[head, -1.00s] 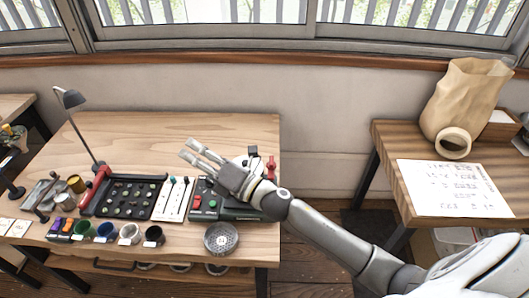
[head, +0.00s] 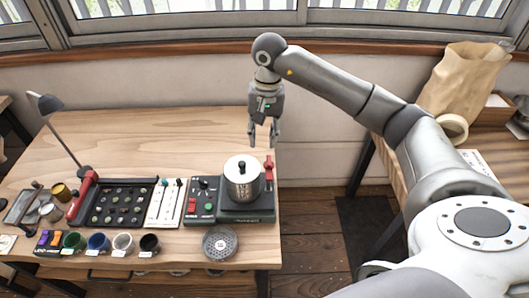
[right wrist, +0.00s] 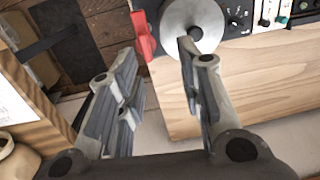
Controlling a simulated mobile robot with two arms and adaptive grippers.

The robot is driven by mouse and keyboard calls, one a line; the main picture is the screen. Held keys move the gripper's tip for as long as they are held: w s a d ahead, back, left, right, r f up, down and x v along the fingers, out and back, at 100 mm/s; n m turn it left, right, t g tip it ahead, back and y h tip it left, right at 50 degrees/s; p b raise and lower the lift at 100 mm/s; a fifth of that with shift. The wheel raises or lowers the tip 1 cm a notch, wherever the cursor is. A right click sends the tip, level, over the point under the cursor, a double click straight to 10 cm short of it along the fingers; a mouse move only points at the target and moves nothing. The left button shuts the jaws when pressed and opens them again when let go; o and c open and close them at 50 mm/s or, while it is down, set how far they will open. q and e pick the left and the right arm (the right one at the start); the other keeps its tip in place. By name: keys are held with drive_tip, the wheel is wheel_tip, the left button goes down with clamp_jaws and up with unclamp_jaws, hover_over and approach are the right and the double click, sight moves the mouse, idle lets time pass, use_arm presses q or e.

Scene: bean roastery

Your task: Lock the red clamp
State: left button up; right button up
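A small upright red part (head: 269,170), which looks like the red clamp, stands at the right side of a dark machine base (head: 250,213), beside a silver canister (head: 243,182). In the right wrist view the red part (right wrist: 143,36) shows at the top, left of the round canister lid (right wrist: 192,22). My right gripper (head: 263,140) points down, above and behind the red part, near the table's right edge. Its fingers (right wrist: 160,85) are spread with nothing between them. My left gripper is out of view.
A control box (head: 202,200) adjoins the base on its left. A dark tray (head: 121,203) with a red handle (head: 82,195), several cups and a lamp (head: 50,105) stand further left. A round grate (head: 220,243) lies in front. The table's back is clear.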

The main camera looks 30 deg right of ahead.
sight(269, 159)
drive_tip(key=shift+h, duration=0.4)
drive_tip(key=f+p, duration=0.1)
drive_tip(key=f, duration=0.2)
drive_tip(key=d+f+p, duration=0.1)
drive_tip(key=f, duration=0.2)
drive_tip(key=d+f+p, duration=0.1)
drive_tip(key=f, duration=0.1)
drive_tip(key=shift+s+f, duration=0.15)
drive_tip(key=shift+f, duration=0.25)
drive_tip(key=shift+a+f+p, duration=0.1)
drive_tip(key=shift+f+p, duration=0.2)
drive_tip(key=shift+f, duration=0.3)
clamp_jaws()
